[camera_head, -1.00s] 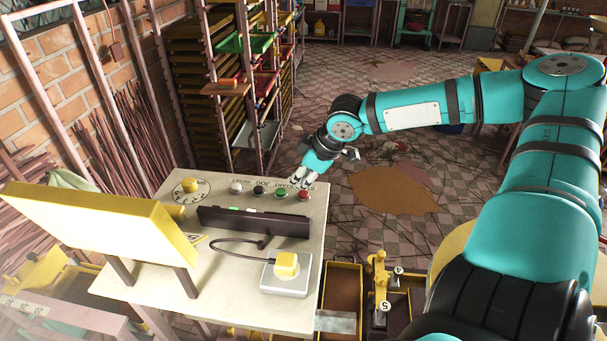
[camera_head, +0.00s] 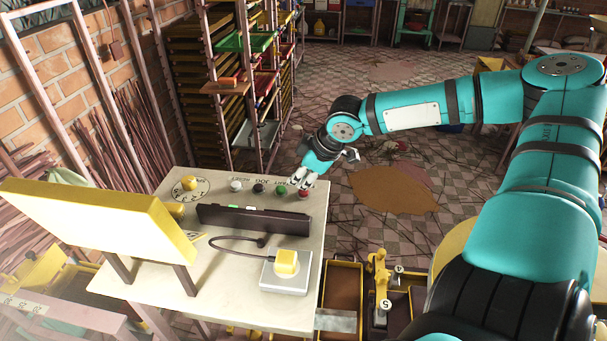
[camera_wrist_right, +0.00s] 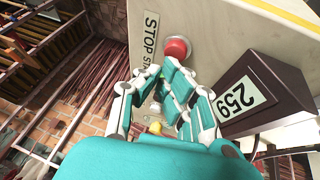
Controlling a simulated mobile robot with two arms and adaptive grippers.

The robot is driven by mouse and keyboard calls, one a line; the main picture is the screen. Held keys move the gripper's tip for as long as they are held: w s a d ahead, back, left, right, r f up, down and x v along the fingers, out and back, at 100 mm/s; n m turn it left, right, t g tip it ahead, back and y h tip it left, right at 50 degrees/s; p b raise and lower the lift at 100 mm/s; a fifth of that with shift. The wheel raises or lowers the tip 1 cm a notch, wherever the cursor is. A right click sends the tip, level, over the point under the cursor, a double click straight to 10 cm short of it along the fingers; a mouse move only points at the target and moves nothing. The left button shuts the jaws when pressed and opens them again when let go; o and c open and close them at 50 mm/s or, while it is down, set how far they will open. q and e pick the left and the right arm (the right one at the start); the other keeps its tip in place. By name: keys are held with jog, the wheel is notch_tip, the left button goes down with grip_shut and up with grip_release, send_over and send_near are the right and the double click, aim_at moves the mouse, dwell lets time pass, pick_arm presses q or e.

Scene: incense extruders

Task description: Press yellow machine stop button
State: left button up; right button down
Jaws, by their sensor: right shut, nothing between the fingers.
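The yellow machine's cream panel top (camera_head: 222,290) carries a row of round buttons. The red button (camera_head: 303,194) is at the right end, beside the green one (camera_head: 281,190). In the right wrist view the red button (camera_wrist_right: 177,48) sits beside a label (camera_wrist_right: 151,36) reading STOP. My right gripper (camera_head: 302,180) is shut and empty, right beside the red button at the panel's far edge. In the wrist view its fingertips (camera_wrist_right: 157,73) are close to the button; I cannot tell whether they touch it. My left gripper is not in view.
A dark display housing (camera_head: 254,220) stands just in front of the buttons; its face reads 259 (camera_wrist_right: 243,97) in the wrist view. A yellow block on a grey box (camera_head: 285,280) and a tilted yellow board (camera_head: 100,222) are nearer. Racks (camera_head: 205,100) stand behind.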

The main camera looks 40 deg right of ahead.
aim_at(300, 190)
jog(key=shift+f+b, duration=0.45)
jog(key=shift+f, duration=0.1)
dwell(0.4)
jog(key=shift+r, duration=0.1)
jog(key=shift+r+p, duration=0.85)
jog(key=shift+p, duration=0.05)
notch_tip(300, 190, up, 5)
jog(key=p, duration=0.4)
jog(key=shift+p, duration=0.3)
jog(key=shift+f, duration=0.1)
dwell(0.4)
